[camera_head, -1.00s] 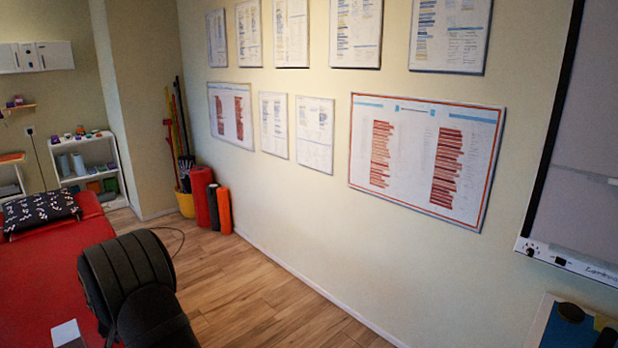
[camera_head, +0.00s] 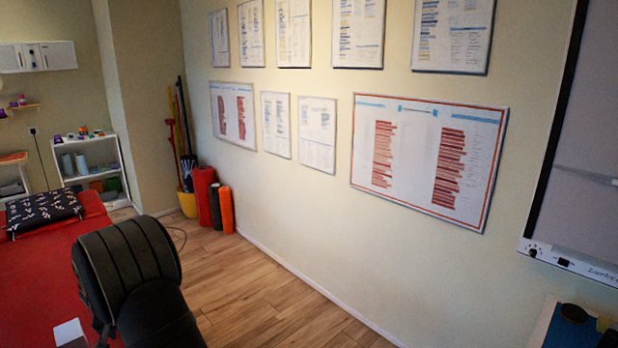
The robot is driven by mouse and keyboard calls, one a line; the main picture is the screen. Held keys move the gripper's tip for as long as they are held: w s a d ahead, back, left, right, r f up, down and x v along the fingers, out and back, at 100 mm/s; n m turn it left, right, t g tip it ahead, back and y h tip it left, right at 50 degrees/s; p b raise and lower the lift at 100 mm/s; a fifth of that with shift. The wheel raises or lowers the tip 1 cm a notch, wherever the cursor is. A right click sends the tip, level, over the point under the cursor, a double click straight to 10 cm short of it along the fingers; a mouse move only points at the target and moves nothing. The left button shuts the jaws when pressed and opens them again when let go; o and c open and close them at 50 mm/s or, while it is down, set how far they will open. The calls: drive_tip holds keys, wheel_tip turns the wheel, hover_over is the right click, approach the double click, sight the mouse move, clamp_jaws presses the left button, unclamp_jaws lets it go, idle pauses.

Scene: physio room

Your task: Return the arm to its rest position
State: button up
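My gripper is not in view, and I see no arm that I can be sure is mine. Its pose and anything it may hold cannot be seen here.
A red treatment table (camera_head: 40,275) with a black patterned pillow (camera_head: 42,212) is at left. A black ribbed padded object (camera_head: 128,270) stands before it. Red, black and orange rolls (camera_head: 205,197) stand by the poster wall. The wooden floor (camera_head: 255,285) is clear in the middle.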

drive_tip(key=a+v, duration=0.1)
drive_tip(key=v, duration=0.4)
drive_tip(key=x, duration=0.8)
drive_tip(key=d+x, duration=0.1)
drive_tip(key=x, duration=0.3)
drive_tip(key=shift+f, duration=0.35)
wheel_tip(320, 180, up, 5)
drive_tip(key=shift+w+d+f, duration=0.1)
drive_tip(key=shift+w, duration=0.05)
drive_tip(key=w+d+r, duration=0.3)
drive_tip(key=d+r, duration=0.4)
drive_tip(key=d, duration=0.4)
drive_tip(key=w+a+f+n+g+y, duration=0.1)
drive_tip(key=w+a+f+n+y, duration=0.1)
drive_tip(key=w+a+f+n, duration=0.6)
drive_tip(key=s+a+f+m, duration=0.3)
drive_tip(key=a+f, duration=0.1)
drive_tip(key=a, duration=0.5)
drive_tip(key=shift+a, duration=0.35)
